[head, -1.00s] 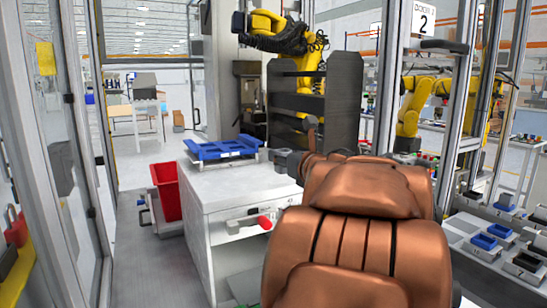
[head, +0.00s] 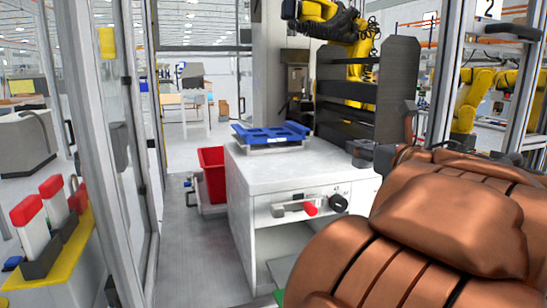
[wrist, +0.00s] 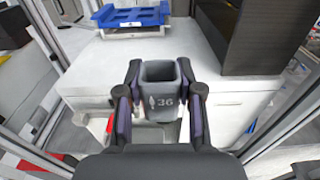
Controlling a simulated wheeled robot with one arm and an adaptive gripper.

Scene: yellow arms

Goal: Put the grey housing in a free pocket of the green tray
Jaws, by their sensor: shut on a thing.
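The grey housing (wrist: 161,104) is an open-topped box marked 36, seen in the wrist view. My gripper (wrist: 159,72) is shut on it, one finger on each side, and holds it upright in front of the white cabinet. In the head view my copper-coloured arm hides much of the right side, and I cannot clearly make out the gripper or housing there. A small green surface (head: 285,272) shows at the cabinet's foot, beside my arm. I cannot tell whether it is the green tray, and no pockets are visible.
A blue tray (head: 271,131) lies on the white cabinet (head: 243,174), with a dark rack (head: 372,85) behind. Glass-panelled posts flank a clear floor strip (head: 195,262).

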